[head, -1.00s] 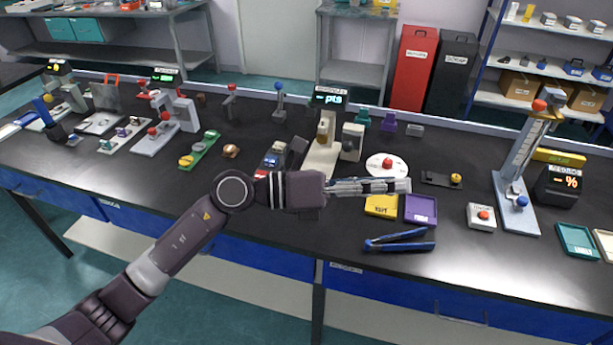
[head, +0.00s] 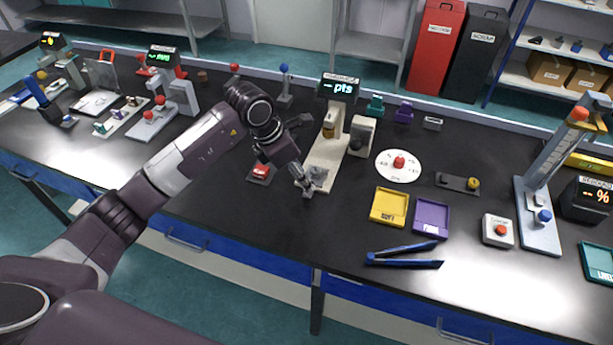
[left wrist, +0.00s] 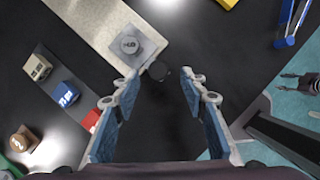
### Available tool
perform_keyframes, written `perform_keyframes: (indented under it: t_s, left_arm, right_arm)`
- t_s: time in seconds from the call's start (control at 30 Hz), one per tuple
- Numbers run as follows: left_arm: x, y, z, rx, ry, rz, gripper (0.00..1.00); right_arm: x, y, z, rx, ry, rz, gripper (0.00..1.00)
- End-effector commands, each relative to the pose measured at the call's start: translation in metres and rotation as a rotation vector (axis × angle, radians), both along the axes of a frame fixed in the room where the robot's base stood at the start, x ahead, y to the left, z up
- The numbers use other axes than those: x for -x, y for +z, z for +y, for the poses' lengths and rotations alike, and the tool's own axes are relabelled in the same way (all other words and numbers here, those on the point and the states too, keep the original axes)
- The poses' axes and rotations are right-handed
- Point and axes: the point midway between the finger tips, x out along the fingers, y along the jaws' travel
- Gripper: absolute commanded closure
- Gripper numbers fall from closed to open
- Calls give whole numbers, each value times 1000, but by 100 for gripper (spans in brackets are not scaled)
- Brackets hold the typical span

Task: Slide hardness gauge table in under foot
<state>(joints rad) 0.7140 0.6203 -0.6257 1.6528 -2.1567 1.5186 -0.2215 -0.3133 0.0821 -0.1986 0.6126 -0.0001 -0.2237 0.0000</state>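The hardness gauge (head: 338,88) stands at the back middle of the bench with a "pts" display. Its pale base (head: 325,160) runs toward the front edge; the brass foot (head: 329,130) hangs over its rear part. The grey square table (left wrist: 128,44) sits at the base's front end with a grey disc (left wrist: 129,45) on it.
A red-topped block (head: 260,171) lies left of the base; yellow (head: 388,206) and purple (head: 431,218) trays and blue tongs (head: 404,254) lie right. A dark prong-like part (left wrist: 300,82), possibly my right gripper, shows at the left wrist view's right edge.

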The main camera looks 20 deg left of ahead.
Motion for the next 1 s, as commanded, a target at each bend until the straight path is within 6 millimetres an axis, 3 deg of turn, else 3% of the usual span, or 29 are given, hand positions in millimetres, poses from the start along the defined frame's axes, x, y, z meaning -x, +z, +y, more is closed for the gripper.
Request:
perform_keyframes:
  t_s: [0.17,0.4,0.53,0.9,1.0]
  left_arm:
    - [-6,-20,-8,2,0,1,60]
    - [-8,-29,-9,0,-1,-1,60]
    - [-8,-29,-9,1,-1,-2,60]
    - [-8,-28,-9,1,-1,-2,100]
    - [-8,-28,-9,1,-1,-2,100]
  right_arm:
    - [6,7,0,1,0,8,61]
    - [-28,10,3,-5,1,-41,61]
    - [-30,10,3,-6,1,-45,61]
    - [-12,9,5,-6,0,-17,61]
    - [-11,9,5,-6,0,-16,61]
